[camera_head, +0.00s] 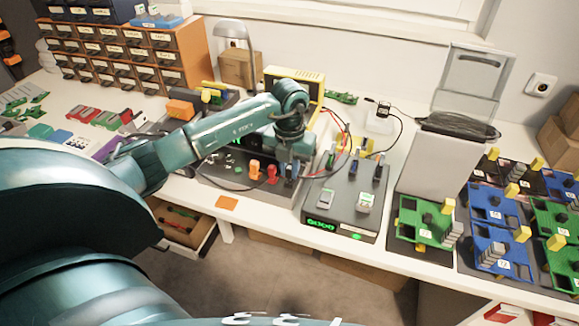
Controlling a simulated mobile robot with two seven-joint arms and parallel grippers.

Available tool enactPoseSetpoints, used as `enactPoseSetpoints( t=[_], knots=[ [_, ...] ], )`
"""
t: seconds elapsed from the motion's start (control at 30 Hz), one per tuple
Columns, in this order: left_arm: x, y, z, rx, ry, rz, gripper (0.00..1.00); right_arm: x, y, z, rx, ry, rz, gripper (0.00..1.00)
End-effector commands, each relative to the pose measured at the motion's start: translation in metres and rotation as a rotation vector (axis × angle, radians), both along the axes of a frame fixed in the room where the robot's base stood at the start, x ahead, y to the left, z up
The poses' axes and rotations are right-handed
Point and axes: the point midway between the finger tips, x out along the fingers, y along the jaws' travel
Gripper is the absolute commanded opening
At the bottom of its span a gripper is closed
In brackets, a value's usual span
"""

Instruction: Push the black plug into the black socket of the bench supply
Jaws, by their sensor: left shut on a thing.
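My left gripper (291,170) points down just left of this box, above a dark board (240,184). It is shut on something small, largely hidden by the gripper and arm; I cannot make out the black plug. Red and black cables (338,122) arch behind the gripper. My right gripper does not show.
Orange and red parts (262,172) stand left of the gripper. A yellow-framed unit (303,82) is behind the arm. A grey stand (421,165) and trays of blue and green modules (490,205) fill the right. An open drawer (183,222) juts out below the table.

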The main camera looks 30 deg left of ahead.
Motion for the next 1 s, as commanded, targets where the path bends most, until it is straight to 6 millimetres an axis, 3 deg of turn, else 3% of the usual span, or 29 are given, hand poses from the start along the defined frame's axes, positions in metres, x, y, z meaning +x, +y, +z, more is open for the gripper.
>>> enactPoseSetpoints(
  t=[1.0],
  knots=[
    [0.0001, 0.0000, -0.0080, 0.000, 0.000, 0.000, 0.00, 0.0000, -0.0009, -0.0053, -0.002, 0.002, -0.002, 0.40]
  ],
)
